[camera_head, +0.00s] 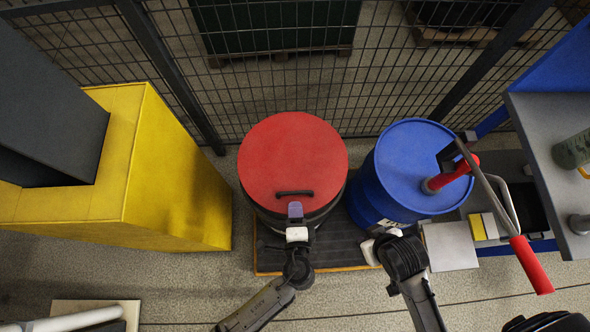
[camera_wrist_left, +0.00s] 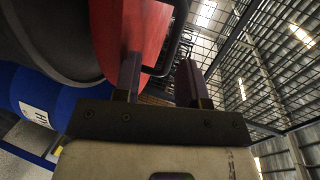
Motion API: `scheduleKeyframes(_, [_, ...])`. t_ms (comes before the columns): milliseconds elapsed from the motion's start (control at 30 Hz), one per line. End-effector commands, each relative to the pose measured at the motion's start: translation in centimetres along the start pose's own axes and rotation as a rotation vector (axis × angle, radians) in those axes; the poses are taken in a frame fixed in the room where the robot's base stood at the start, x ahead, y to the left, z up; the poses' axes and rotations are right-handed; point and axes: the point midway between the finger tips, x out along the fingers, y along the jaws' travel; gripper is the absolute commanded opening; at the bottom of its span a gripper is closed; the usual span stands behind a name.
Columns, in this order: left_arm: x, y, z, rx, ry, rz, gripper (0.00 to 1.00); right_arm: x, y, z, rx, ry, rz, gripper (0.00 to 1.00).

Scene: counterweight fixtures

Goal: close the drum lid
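The drum (camera_head: 262,215) is dark and has a round red lid (camera_head: 290,150) over its top. I cannot tell whether the lid sits fully flush. A black handle (camera_head: 294,193) is near the lid's front edge. In the left wrist view the red lid (camera_wrist_left: 112,30) and its handle (camera_wrist_left: 172,45) are just beyond the fingers. My left gripper (camera_head: 295,208) is at the lid's front edge, just short of the handle. Its fingers (camera_wrist_left: 160,80) are apart with nothing between them. My right gripper (camera_head: 372,246) is low in front of the blue drum; its fingers are not clear.
A blue drum (camera_head: 402,165) with a red-handled pump stands on the right of the pallet (camera_head: 340,245). A yellow cabinet (camera_head: 175,170) is at left. A wire fence (camera_head: 370,90) runs behind. A grey shelf (camera_head: 540,140) is at right. Floor in front is partly clear.

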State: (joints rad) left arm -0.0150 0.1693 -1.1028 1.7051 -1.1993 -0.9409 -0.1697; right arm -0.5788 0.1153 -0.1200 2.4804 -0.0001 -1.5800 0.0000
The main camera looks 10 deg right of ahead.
Motion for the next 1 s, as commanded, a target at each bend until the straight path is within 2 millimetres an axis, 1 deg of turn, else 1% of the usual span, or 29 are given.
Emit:
scheduleKeyframes(33, [-1.2,0.0,-0.1,-0.004,0.002,0.002,0.38,-0.1,0.0,0.0,0.000,-0.001,0.000,0.39])
scheduleKeyframes(200, [-4.6,-0.1,-0.1,-0.003,0.003,0.000,0.38,-0.2,0.0,0.0,0.000,-0.002,0.000,0.39])
scheduleKeyframes(400, [-7.7,-0.2,-0.1,-0.004,0.002,-0.003,0.38,-0.2,0.1,0.0,-0.003,-0.002,0.002,0.39])
scheduleKeyframes(500, [-8.8,-0.2,-0.1,-0.004,0.002,-0.004,0.38,-0.1,0.1,0.1,-0.005,-0.003,0.003,0.39])
scheduleKeyframes(700, [-9.9,-0.2,-0.1,-0.004,0.002,-0.006,0.38,-0.1,0.2,0.1,-0.008,-0.003,0.006,0.39])
scheduleKeyframes(1000, [-10.1,-0.3,-0.1,-0.004,0.002,-0.007,0.38,-0.1,0.2,0.1,-0.007,-0.003,0.006,0.39])
